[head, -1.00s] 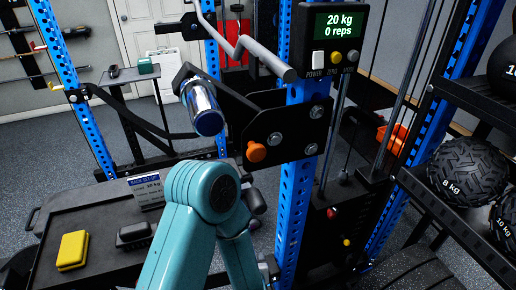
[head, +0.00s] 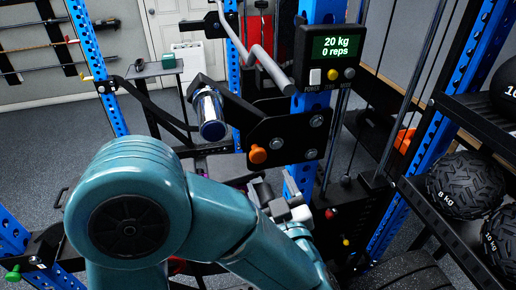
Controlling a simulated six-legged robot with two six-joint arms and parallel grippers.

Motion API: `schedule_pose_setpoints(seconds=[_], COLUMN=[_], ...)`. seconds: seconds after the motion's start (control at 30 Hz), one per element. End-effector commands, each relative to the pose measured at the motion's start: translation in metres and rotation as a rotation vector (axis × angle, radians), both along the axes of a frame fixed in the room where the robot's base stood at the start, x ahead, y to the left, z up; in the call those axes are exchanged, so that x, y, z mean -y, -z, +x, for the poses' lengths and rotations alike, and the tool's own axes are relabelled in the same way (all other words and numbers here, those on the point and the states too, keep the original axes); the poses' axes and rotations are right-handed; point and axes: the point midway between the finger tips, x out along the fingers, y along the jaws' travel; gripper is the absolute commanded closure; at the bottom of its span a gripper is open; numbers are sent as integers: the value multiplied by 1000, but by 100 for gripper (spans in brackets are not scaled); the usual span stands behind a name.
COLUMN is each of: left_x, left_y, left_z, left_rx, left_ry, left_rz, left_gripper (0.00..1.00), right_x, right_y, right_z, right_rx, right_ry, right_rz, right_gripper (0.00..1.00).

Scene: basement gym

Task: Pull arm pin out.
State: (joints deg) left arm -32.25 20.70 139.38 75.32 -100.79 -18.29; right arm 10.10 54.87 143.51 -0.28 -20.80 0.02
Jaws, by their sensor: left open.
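The arm pin with its orange knob (head: 257,154) sits in the black bracket plate (head: 285,134) on the blue upright. The bracket carries a black arm with a chrome roller end (head: 208,114) to the left. My left gripper (head: 283,200) is below and a little right of the orange knob, apart from it in the picture. Its jaws are open and look empty, though my own teal arm partly hides them. My right gripper is not in view.
A display box (head: 331,47) reading 20 kg, 0 reps is on the upright above the bracket. A grey bent bar (head: 258,55) hangs in front of the upright. A rack of black medicine balls (head: 467,184) stands at the right.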

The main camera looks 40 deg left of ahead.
Motion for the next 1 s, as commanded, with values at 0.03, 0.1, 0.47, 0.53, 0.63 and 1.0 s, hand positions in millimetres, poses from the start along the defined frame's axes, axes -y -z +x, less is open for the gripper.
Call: schedule_pose_setpoints(seconds=[0.03,0.1,0.47,0.53,0.63,1.0], left_x=[-12,-24,-76,-81,-86,-87], left_y=[-2,-2,-1,-1,0,1], left_z=[7,19,67,72,76,77], left_rx=[-3,-2,-2,-2,-1,-1], left_ry=[-9,-9,-5,-5,-4,-2], left_rz=[0,0,0,0,0,0], left_gripper=[31,31,31,31,31,54], right_x=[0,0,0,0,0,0], right_y=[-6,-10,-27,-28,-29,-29], right_z=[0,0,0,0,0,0], right_rx=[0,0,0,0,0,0], right_ry=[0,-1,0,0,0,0], right_rz=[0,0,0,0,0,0], right_gripper=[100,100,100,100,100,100])
